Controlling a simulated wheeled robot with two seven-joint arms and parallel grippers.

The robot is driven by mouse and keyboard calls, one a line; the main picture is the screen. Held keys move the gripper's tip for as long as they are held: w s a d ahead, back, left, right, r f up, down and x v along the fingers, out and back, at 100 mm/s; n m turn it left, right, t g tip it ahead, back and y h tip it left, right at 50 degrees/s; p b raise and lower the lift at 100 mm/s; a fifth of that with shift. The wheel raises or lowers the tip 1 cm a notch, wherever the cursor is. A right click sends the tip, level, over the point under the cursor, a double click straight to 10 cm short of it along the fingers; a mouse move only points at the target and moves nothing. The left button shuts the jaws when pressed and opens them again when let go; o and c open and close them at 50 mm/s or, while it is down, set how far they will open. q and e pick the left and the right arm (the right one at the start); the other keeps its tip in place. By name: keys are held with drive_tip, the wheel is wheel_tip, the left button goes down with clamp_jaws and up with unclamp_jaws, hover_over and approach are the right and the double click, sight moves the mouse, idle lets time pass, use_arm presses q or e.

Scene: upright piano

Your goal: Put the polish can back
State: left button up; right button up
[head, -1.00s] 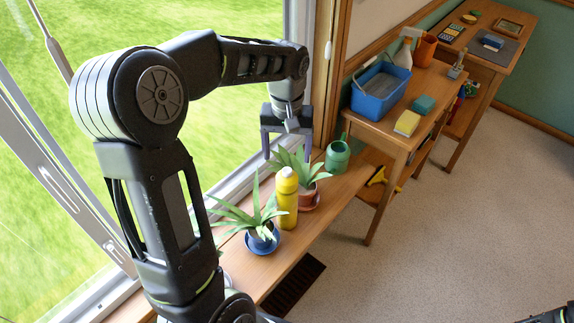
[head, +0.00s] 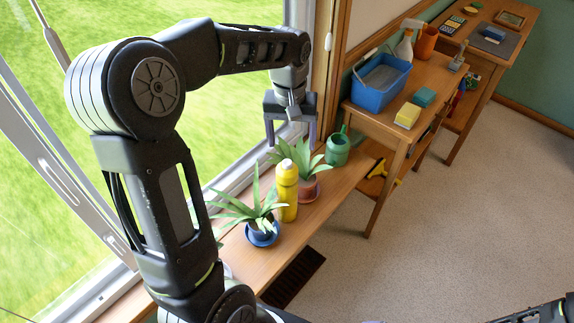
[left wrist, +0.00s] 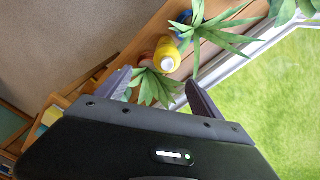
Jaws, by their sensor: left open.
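A yellow can with a pale cap (head: 287,195), which looks like the polish can, stands upright on the wooden window ledge (head: 262,264) between two potted plants. It also shows in the left wrist view (left wrist: 166,52), just beyond my fingers. My left gripper (head: 292,138) is open and empty above the rear plant, behind the can and apart from it. Its two fingers show in the left wrist view (left wrist: 158,90), with leaves between them. My right gripper is out of view; only part of an arm shows at the lower right.
A plant in a blue pot (head: 262,234) is close in front of the can; one in a reddish pot (head: 304,190) is close behind. A green watering can (head: 338,150) stands farther back. A blue tub (head: 380,90) and sponges (head: 407,116) sit on a side table.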

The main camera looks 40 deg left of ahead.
use_arm(q)
drive_tip(key=w+d+f+m+t+h, duration=0.1)
drive_tip(key=w+d+f+m+t, duration=0.1)
drive_tip(key=w+d+f, duration=0.4)
drive_tip(key=s+d+f+m+h, duration=0.1)
drive_tip(key=s+d+f, duration=0.35)
drive_tip(key=f, duration=0.35)
drive_tip(key=s+d+f+h, duration=0.1)
drive_tip(key=s+d+f, duration=0.2)
drive_tip(key=d+f, duration=0.35)
drive_tip(key=s+d+f+g, duration=0.1)
drive_tip(key=s+d+f, duration=0.4)
drive_tip(key=s, duration=0.3)
drive_tip(key=s+d+f+g+h, duration=0.1)
drive_tip(key=s+d+f, duration=0.4)
drive_tip(key=s+f, duration=0.2)
drive_tip(key=shift+s+m, duration=0.4)
drive_tip(key=shift+s, duration=0.8)
